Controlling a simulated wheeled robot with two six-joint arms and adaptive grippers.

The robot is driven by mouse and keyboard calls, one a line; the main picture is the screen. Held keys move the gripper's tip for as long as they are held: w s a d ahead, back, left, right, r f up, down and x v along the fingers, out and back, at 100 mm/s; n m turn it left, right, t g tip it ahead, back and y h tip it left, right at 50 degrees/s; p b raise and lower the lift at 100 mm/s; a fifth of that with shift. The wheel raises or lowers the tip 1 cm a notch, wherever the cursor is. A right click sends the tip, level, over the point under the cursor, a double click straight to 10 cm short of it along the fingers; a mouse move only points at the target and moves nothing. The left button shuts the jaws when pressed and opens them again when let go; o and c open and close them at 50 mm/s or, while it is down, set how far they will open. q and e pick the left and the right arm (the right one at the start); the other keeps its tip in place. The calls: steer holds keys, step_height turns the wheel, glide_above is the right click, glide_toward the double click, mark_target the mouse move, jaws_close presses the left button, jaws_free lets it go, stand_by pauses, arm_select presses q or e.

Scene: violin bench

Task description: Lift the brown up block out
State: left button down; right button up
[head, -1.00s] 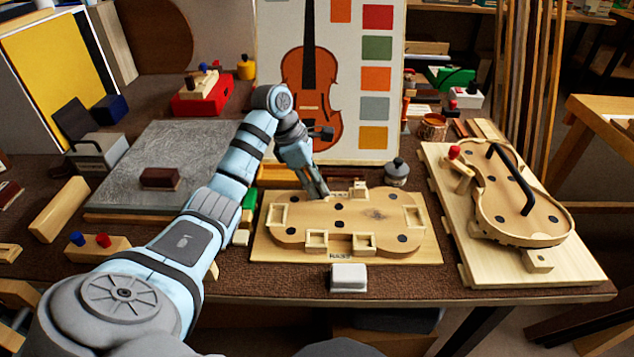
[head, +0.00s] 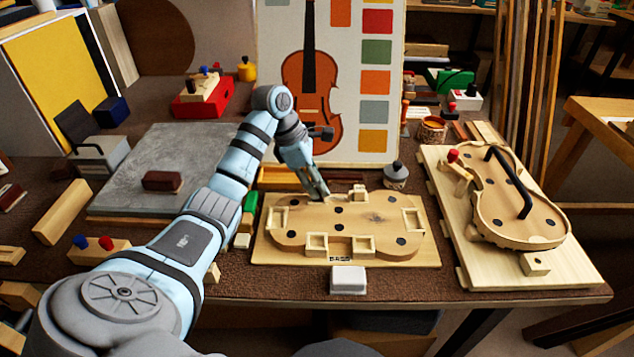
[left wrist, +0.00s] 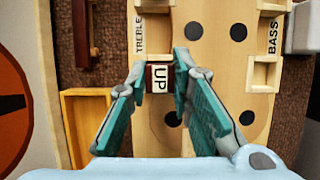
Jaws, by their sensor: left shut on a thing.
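The brown up block (left wrist: 159,73), with a pale face marked "UP", shows between the fingers in the left wrist view. My left gripper (left wrist: 158,80) is shut on it, one finger on each side. In the head view my left gripper (head: 323,194) points down at the far edge of the violin-shaped wooden mould (head: 376,216), and its fingers hide the block there. The mould also shows in the left wrist view (left wrist: 210,75), with "TREBLE" and "BASS" labels beside its pockets. I cannot tell whether the block is seated or raised. My right gripper is not in view.
A small white block (head: 348,280) lies in front of the mould. A grey lidded jar (head: 396,176) stands behind it. A violin body on a pale board (head: 553,262) is to the right. A grey slab with a dark block (head: 162,181) lies left of my arm.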

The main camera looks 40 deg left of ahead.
arm_select(q)
steer(key=shift+r+p, duration=2.45)
steer(key=shift+r, duration=0.2)
step_height(320, 180, up, 3)
steer(key=p, duration=0.3)
step_height(320, 180, up, 4)
steer(key=p, duration=0.3)
steer(key=shift+p, duration=0.3)
